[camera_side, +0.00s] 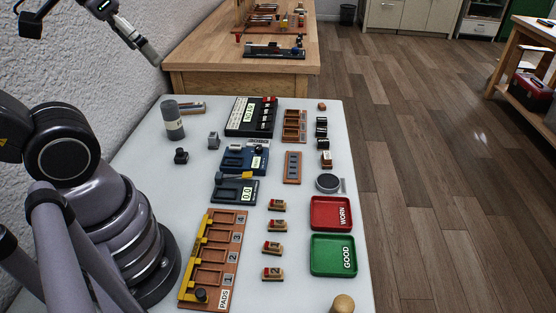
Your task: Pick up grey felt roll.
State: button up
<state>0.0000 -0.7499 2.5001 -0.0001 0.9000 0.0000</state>
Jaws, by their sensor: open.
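A grey upright cylinder (172,117) with a pale label band stands at the far left of the white table; it looks like the grey felt roll. My gripper (152,55) is at the upper left, in the air near the wall, above and to the left of the cylinder in the picture. It is open and apart from the cylinder. Its fingers are small and seen at an angle, so the gap between them is hard to make out.
A flat striped item (192,108) lies right behind the cylinder. A small black knob-like part (181,156) and a grey block (213,141) stand nearby. Dark devices (245,160), a PADS rack (213,262), a red tray (331,213) and a green tray (333,255) fill the table.

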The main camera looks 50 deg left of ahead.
aim_at(177, 109)
jog(key=shift+w, duration=0.1)
jog(key=w+a+f+m+g+y, duration=0.35)
jog(key=w+a+f+g, duration=0.2)
jog(key=w+a, duration=0.25)
jog(key=w+a+f+m+g+y, duration=0.2)
jog(key=w+a+f+g+y, duration=0.35)
jog(key=w+a, duration=0.3)
jog(key=w+a+f+m+g+y, duration=0.1)
jog(key=a+f+m+y, duration=0.1)
jog(key=f, duration=0.4)
jog(key=w+a+f+m+g+y, duration=0.1)
jog(key=a+f+m+y, duration=0.1)
jog(key=a+f, duration=0.2)
jog(key=w+a+f+m+g+y, duration=0.1)
jog(key=a+f+m+y, duration=0.1)
jog(key=f, duration=0.8)
jog(key=shift+w+a+f+m+y, duration=0.1)
jog(key=shift+w+a+m+y, duration=0.15)
jog(key=shift+a, duration=0.3)
jog(key=shift+w+a+f+m+y, duration=0.1)
jog(key=shift+a+m+y, duration=0.1)
jog(key=shift+a, duration=0.35)
jog(key=x, duration=0.8)
jog(key=shift+f, duration=0.15)
jog(key=x, duration=0.6)
jog(key=shift+d+f, duration=0.1)
jog(key=shift+f, duration=0.25)
jog(key=c, duration=1.3)
